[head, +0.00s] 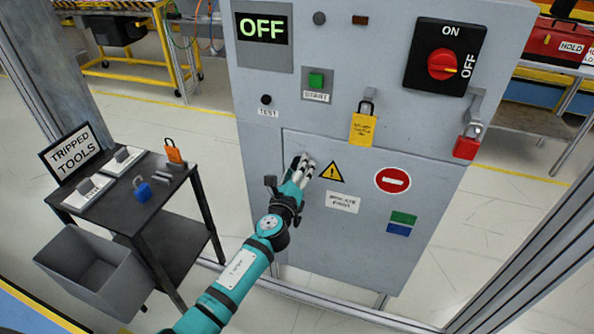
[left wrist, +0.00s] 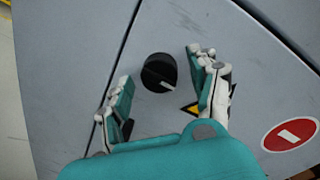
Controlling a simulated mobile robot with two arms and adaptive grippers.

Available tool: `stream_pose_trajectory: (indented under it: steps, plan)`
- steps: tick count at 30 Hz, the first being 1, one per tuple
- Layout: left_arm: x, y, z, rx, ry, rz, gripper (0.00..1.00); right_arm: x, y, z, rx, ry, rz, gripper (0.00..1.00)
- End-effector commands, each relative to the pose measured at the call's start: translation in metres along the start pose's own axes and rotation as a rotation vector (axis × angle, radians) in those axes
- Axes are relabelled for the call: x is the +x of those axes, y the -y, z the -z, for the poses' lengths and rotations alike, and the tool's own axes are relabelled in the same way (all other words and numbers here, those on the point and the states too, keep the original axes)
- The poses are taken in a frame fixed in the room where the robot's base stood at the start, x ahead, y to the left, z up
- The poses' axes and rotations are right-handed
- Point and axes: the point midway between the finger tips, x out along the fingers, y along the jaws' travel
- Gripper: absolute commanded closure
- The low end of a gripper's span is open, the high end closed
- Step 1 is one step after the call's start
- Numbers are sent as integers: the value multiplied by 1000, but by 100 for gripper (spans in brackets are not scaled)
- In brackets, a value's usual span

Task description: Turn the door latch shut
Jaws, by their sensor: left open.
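The door latch is a round black knob (left wrist: 157,70) on the grey cabinet door (left wrist: 240,60), seen in the left wrist view. A short light mark on it points right and slightly down. My left gripper (left wrist: 164,84) is open, with one finger on each side of the knob; I cannot tell whether either finger touches it. In the head view my left gripper (head: 303,166) is at the upper left of the door (head: 300,225) and hides the knob. The door looks flush with the cabinet. My right gripper is not in view.
A dark cart (head: 150,210) with padlocks stands left, beside a grey bin (head: 95,272).

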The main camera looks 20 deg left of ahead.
Motion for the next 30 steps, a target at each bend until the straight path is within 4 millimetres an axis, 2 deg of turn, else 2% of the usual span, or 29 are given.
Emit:
stream_pose_trajectory:
  steps: [6, 7, 19, 30]
  plan:
    - [0, 0, 0, 0, 0, -1, 39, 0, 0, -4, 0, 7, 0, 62]
    - [0, 0, 0, 0, 0, -1, 42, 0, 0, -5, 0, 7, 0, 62]
    - [0, 0, 0, 0, 0, -1, 94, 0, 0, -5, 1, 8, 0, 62]
    - [0, 0, 0, -63, -3, -4, 94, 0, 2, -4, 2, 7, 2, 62]
